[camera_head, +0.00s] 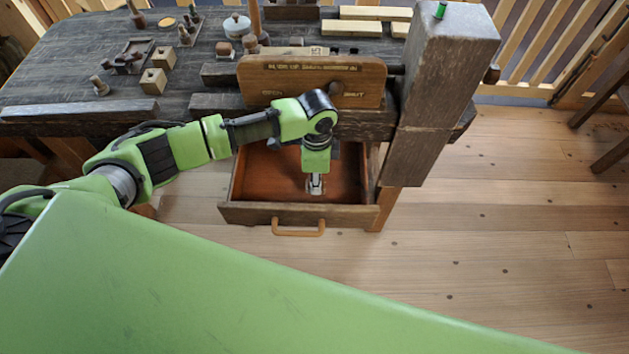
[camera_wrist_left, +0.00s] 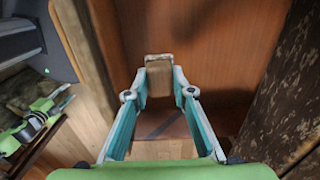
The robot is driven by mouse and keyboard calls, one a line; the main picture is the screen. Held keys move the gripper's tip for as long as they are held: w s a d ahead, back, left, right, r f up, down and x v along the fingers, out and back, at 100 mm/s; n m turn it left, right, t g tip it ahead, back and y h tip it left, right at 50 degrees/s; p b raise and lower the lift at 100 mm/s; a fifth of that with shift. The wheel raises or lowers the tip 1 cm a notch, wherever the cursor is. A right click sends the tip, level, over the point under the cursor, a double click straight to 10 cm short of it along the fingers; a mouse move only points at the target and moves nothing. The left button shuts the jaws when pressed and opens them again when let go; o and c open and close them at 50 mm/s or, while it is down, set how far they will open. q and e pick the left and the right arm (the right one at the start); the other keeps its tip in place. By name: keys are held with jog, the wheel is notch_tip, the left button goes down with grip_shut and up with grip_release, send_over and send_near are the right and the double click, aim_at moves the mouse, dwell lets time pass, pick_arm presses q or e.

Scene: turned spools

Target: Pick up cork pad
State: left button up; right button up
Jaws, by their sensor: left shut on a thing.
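The cork pad (camera_wrist_left: 159,86) shows in the left wrist view as a small tan-brown block between the fingertips. My left gripper (camera_wrist_left: 159,80) is shut on it, with one finger at each side. In the head view the same gripper (camera_head: 315,184) points down inside the open wooden drawer (camera_head: 298,214), near its front wall. The pad cannot be made out clearly there. I cannot tell whether it still touches the drawer floor.
The drawer's orange handle (camera_head: 298,230) faces the open floor (camera_head: 480,250). Above the drawer stands a wooden vise jaw (camera_head: 300,88), with a thick upright post (camera_head: 440,90) to the right. Small wooden blocks (camera_head: 153,81) and turned pieces stand on the dark bench (camera_head: 60,70).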

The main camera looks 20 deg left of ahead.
pick_arm(q)
jog(key=s+d+r, duration=0.6)
jog(key=s+r, duration=0.2)
jog(key=s, duration=0.2)
jog(key=shift+s+d+b, duration=0.2)
jog(key=shift+s+b, duration=0.1)
jog(key=shift+b, duration=0.05)
jog(key=shift+r, duration=0.1)
